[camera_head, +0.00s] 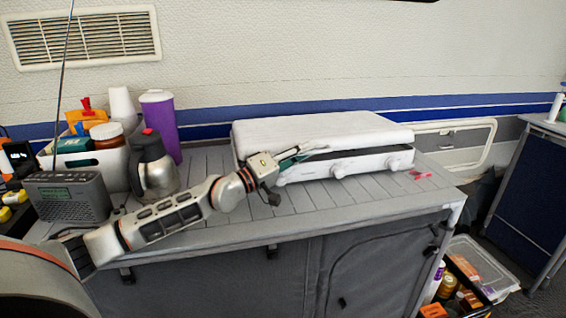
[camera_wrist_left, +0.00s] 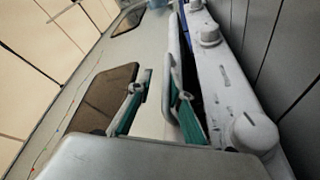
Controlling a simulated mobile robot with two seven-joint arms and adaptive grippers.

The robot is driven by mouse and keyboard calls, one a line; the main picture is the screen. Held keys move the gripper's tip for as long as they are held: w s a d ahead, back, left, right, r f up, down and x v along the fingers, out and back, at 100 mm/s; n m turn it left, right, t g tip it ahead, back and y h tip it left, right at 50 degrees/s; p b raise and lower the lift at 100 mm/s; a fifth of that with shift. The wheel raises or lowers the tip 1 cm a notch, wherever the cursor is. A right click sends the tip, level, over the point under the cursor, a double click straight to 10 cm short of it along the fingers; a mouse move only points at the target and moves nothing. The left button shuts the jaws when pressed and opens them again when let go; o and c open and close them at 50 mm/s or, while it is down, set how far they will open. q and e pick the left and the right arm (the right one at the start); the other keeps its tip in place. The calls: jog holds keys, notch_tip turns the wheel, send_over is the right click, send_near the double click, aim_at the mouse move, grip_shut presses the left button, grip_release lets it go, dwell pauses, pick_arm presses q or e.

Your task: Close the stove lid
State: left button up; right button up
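The white stove (camera_head: 345,164) stands on the slatted counter, with knobs along its front. Its white lid (camera_head: 320,130) lies down, roughly flat over the stove top. In the left wrist view a narrow dark gap shows between the lid edge (camera_wrist_left: 174,45) and the stove body (camera_wrist_left: 222,80). My left gripper (camera_head: 308,153) is at the left part of the stove's front, by the lid's front edge. In the left wrist view its two teal-padded fingers are apart (camera_wrist_left: 158,92), with nothing clearly held between them. One finger is close to the lid edge; contact cannot be told. My right gripper is not in view.
A steel jug (camera_head: 153,168), a purple tumbler (camera_head: 161,122) and a grey radio (camera_head: 68,197) stand on the counter's left side. A small red item (camera_head: 420,174) lies right of the stove. The counter (camera_head: 330,205) in front of the stove is clear.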

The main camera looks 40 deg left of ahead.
pick_arm(q)
jog(key=v, duration=0.9)
jog(key=shift+s, duration=0.4)
jog(key=shift+r, duration=0.1)
